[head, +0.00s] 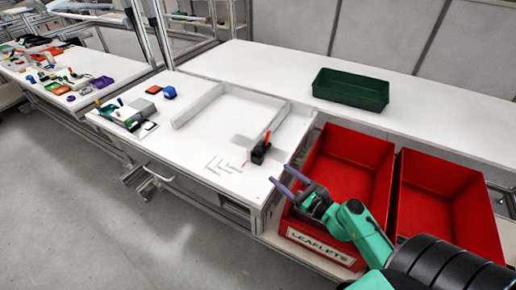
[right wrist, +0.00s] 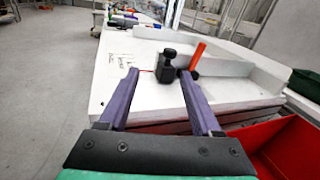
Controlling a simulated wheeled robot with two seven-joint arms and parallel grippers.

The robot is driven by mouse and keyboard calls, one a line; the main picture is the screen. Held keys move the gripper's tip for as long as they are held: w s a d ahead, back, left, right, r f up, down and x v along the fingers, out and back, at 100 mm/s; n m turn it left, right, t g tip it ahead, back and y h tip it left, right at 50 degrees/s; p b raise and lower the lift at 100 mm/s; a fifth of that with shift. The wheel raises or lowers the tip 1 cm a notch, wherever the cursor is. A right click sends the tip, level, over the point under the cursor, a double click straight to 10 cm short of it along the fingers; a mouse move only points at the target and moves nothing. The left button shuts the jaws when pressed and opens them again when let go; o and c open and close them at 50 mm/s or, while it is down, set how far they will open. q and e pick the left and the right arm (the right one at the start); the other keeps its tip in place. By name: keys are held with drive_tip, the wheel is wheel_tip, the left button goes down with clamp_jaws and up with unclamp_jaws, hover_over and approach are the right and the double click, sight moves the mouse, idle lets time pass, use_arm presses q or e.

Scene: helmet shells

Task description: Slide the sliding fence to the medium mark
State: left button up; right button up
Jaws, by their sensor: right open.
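The sliding fence appears to be the unit with a black block (head: 259,152) and an upright orange-red handle (head: 267,138) near the right end of the white worktable. In the right wrist view its black knob (right wrist: 169,55) and orange-red handle (right wrist: 197,58) stand ahead, with a thin red pointer reaching left. Grey L-shaped marks (head: 222,165) lie left of it; their labels are too small to read. My right gripper (head: 282,175) is open and empty, apart from the block, on its near side beyond the table's edge. My left gripper is not in view.
White fixed rails (head: 200,104) border the table's back. Tools and small boxes (head: 135,112) lie at its left end. Two red bins (head: 350,155) stand to the right, under my right arm. A green crate (head: 350,90) sits on the back bench. The table front is mostly clear.

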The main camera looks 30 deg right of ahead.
sight(260, 150)
drive_tip(key=w, duration=0.4)
drive_tip(key=w+a+m+p, duration=0.1)
drive_tip(key=w, duration=0.4)
drive_tip(key=w+m+p, duration=0.1)
drive_tip(key=w, duration=0.4)
drive_tip(key=shift+w+a+r+h, duration=0.1)
drive_tip(key=shift+w+a+h, duration=0.15)
drive_tip(key=shift+a+h, duration=0.15)
drive_tip(key=shift+c, duration=0.3)
clamp_jaws()
